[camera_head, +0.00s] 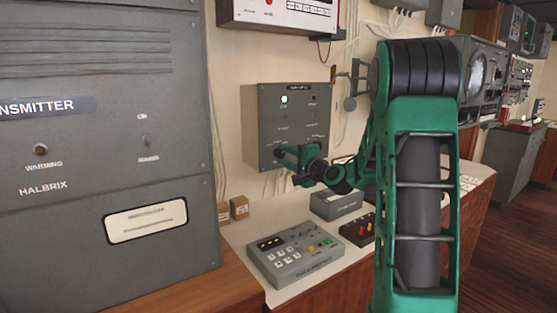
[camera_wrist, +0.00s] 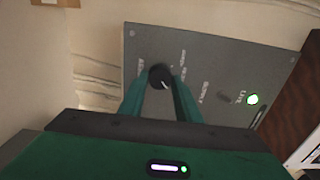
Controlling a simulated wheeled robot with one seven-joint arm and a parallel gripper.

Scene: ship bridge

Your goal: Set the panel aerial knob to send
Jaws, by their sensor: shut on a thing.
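The grey panel (camera_head: 262,105) is on the wall in the head view, with a lit green lamp (camera_head: 284,99) at its upper left. It also fills much of the wrist view (camera_wrist: 225,60), turned about, with the green lamp (camera_wrist: 252,99) at right. The black round knob (camera_wrist: 159,76) sits between my fingertips, with a short white mark on its lower right edge. Small labels surround it, too blurred to read surely. My gripper (camera_wrist: 160,88) is shut on the knob, one finger on each side. In the head view my gripper (camera_head: 281,153) reaches the panel's lower left and hides the knob.
Below the panel, a white-topped counter holds a grey keypad console (camera_head: 295,256), a dark box with coloured levers (camera_head: 357,230) and small brown boxes (camera_head: 239,207). A large grey transmitter cabinet (camera_head: 100,150) stands at left. Another instrument (camera_head: 483,75) is behind my arm at right.

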